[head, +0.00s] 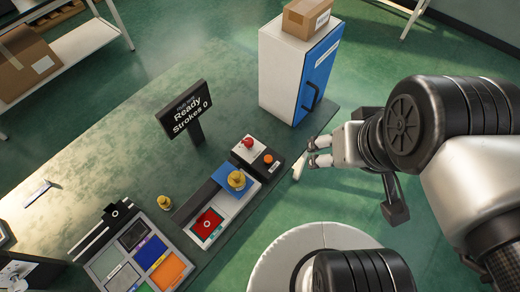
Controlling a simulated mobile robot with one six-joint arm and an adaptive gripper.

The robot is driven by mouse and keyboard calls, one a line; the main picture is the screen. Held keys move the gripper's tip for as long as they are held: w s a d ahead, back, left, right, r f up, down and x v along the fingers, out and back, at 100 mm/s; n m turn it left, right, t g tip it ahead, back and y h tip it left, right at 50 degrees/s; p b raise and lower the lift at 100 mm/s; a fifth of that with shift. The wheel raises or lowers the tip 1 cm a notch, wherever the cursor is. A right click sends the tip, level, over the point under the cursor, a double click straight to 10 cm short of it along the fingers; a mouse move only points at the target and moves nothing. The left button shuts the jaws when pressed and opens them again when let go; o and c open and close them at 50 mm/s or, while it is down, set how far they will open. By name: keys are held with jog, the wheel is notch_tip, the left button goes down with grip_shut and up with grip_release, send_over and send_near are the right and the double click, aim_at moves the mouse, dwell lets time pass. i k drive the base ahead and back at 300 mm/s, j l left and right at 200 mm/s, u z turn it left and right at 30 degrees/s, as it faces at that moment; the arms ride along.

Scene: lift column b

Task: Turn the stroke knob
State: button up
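A dark control box (257,158) stands near the table's right edge in the head view. It carries a red domed button (249,142) and a small round orange control (268,159). I cannot tell for certain which part is the stroke knob. My gripper (311,152) is to the right of the box, with its fingers pointing left. Its two fingertips are apart with nothing seen between them, and it touches no part of the box. A black sign (185,107) behind the box reads "Ready" and "Strokes 0".
A tray (222,223) with blue and red pads and a brass-coloured piece (237,180) adjoins the box. A second brass-coloured piece (165,202) stands left. A coloured panel (140,258) lies front left. A blue-doored cabinet (299,75) bearing a carton (306,17) stands behind.

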aim_at(248, 142)
jog(key=i+l+u, duration=0.1)
jog(key=u, duration=0.25)
jog(key=i+l+u, duration=0.1)
jog(key=u, duration=0.25)
jog(key=l+u, duration=0.2)
jog(key=u, duration=0.15)
